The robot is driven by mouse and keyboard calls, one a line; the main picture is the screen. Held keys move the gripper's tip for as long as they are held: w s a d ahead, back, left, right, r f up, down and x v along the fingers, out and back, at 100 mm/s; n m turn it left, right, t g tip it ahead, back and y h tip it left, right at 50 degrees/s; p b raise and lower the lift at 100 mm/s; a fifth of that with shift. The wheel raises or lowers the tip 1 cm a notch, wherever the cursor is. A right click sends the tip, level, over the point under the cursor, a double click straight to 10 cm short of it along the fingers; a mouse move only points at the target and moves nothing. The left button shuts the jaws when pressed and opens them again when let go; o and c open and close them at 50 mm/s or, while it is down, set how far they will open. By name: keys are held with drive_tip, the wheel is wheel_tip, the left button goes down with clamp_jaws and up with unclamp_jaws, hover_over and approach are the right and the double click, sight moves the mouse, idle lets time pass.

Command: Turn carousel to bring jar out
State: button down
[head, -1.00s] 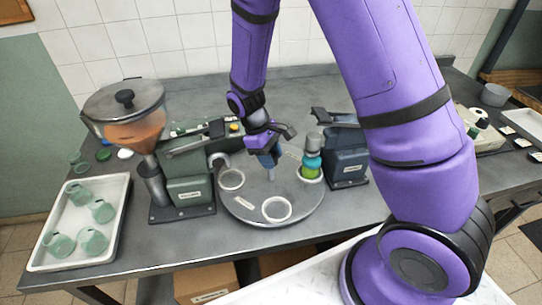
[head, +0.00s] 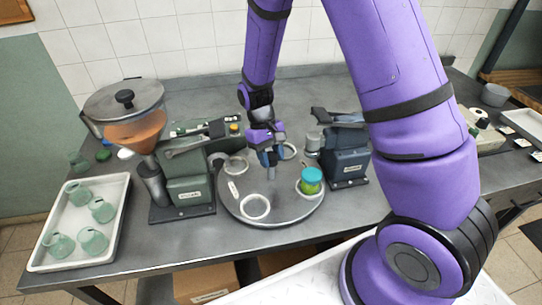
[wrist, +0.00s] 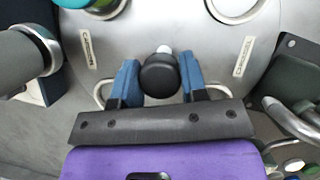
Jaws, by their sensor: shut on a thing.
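The round grey carousel (head: 284,208) stands on the bench between two machines. It carries several white rings, and the jar (head: 311,186), with green contents and a teal lid, sits in the ring at its front right. The jar is upright, clear of the blue machine's round head (head: 313,141). Part of it shows at the top left of the wrist view (wrist: 72,3). My gripper (head: 269,158) is over the carousel's middle, its blue fingers on either side of the black central knob (wrist: 160,74), shut on it. The finger contact is partly hidden.
A green machine with an orange-filled hopper (head: 135,130) stands left of the carousel, and the dark blue machine (head: 347,158) stands right. A white tray (head: 117,225) with several green glass jars is at the far left. Bench space in front of the carousel is narrow.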

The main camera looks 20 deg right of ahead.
drive_tip(key=shift+m+y, duration=0.55)
drive_tip(key=shift+m, duration=0.9)
drive_tip(key=shift+m+y, duration=0.55)
drive_tip(key=shift+m, duration=0.9)
drive_tip(key=shift+m+t+y, duration=0.35)
drive_tip(key=shift+m+y, duration=0.05)
drive_tip(key=shift+m, duration=0.75)
drive_tip(key=shift+m+t+y, duration=0.35)
drive_tip(key=shift+m+y, duration=0.05)
drive_tip(key=shift+m, duration=1.15)
drive_tip(key=c, duration=0.7)
unclamp_jaws()
drive_tip(key=shift+o, duration=0.2)
drive_tip(key=v, duration=1.1)
